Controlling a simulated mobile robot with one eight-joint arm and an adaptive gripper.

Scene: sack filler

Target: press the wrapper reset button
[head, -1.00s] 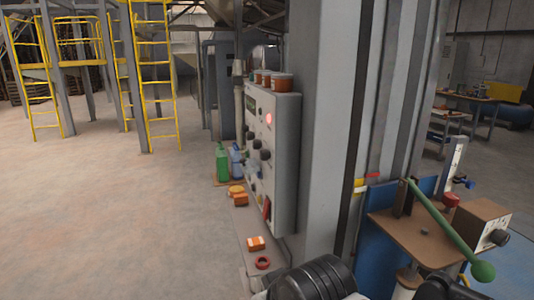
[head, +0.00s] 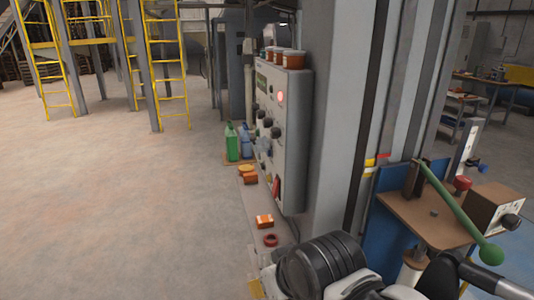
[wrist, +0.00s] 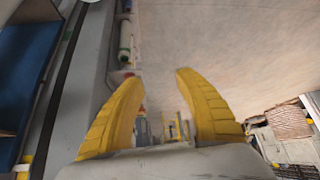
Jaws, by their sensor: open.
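A grey control box (head: 291,140) is fixed to the side of the grey column. Its face, seen at a steep angle, carries several black knobs (head: 268,122), a lit red lamp or button (head: 281,97), a small dark display and a red lever (head: 276,187). I cannot tell which of these is the wrapper reset button. My gripper (wrist: 160,105) shows in the wrist view with its two yellow fingers spread apart and nothing between them. In the head view my arm is at the bottom, in front of the box; the fingers are not seen there.
Orange-brown jars (head: 285,58) stand on top of the box. A brown bench (head: 420,215) with a green lever (head: 455,210) stands at right. The floor at left is clear.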

